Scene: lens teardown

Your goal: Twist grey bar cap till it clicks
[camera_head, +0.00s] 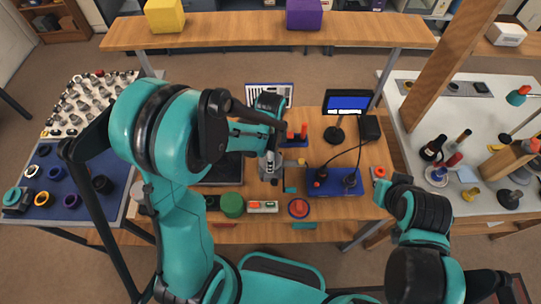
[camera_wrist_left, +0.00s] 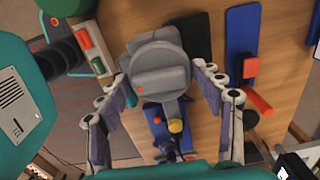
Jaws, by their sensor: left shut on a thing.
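The grey bar cap (camera_wrist_left: 158,83) is a round grey disc with a raised bar across its face, in the upper middle of the left wrist view. My left gripper (camera_wrist_left: 159,73) has one finger on each side of it and is shut on it. In the head view my left gripper (camera_head: 270,164) points down over the middle of the bench, and my arm hides part of the area. What the cap sits on is mostly hidden beneath it. My right arm comes in at the lower right, and its fingers cannot be made out.
On the bench are a green cylinder (camera_head: 232,205), a blue board (camera_head: 335,182) with dark knobs, a red-topped disc (camera_head: 298,208) and a small screen (camera_head: 347,104). A wooden shelf (camera_head: 220,32) crosses behind. Side tables hold a blue mat (camera_head: 60,168) and many small parts.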

